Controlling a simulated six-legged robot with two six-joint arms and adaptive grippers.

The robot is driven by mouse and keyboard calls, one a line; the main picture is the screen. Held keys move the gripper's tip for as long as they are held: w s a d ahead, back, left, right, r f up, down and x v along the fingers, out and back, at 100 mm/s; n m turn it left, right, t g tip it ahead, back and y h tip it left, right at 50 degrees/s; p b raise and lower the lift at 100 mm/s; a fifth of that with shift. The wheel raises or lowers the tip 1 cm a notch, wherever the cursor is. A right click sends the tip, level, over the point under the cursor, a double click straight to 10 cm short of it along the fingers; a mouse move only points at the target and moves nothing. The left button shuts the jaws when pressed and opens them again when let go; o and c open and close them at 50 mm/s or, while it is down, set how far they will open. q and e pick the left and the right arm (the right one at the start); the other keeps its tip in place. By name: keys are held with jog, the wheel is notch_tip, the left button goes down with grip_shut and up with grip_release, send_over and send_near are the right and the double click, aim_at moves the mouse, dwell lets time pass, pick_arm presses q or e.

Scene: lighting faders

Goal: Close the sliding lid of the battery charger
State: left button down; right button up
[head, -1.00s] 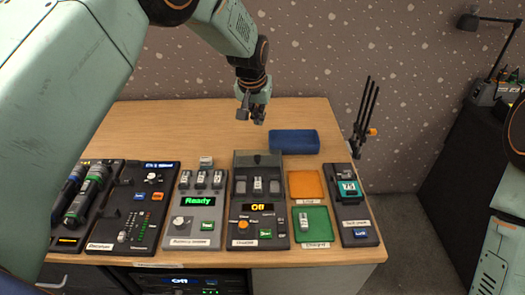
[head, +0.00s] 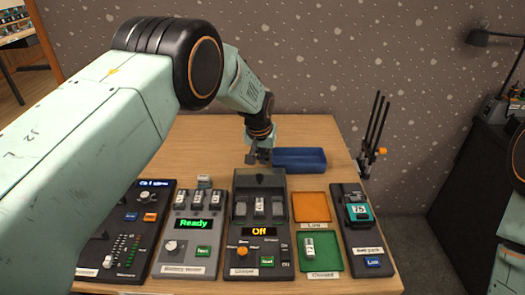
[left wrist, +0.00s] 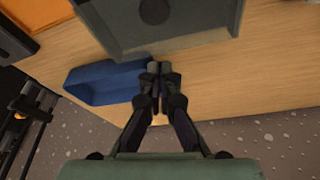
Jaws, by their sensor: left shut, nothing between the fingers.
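The dark grey battery charger (head: 287,250) stands in the middle of the row of devices, with its display reading "Off". Its lid (head: 260,181) is at the far end of the charger, behind the bays, and white batteries (head: 260,207) stand uncovered in front of it. My left gripper (head: 258,158) is shut and empty, just behind the charger's far edge; I cannot tell whether it touches the lid. In the left wrist view the gripper (left wrist: 158,70) points at a grey part of the charger (left wrist: 190,35). My right gripper is out of view.
A blue open box (head: 300,160) lies close to the right of my left gripper. An orange tray (head: 310,207) and a green tray (head: 326,262) are right of the charger. A device with a "Ready" display (head: 180,268) is on its left.

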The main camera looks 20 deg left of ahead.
aim_at(259, 174)
pick_arm(q)
jog(key=shift+d+f, duration=0.1)
jog(key=shift+f, duration=0.35)
jog(key=shift+s+r, duration=0.35)
jog(key=shift+s, duration=0.3)
jog(key=shift+s+f+p, duration=0.25)
jog(key=shift+s+p, duration=0.05)
jog(key=shift+s, duration=0.3)
jog(key=shift+s+r, duration=0.2)
jog(key=shift+s, duration=0.65)
jog(key=shift+w+f, duration=0.1)
jog(key=shift+f, duration=0.05)
jog(key=shift+w, duration=0.1)
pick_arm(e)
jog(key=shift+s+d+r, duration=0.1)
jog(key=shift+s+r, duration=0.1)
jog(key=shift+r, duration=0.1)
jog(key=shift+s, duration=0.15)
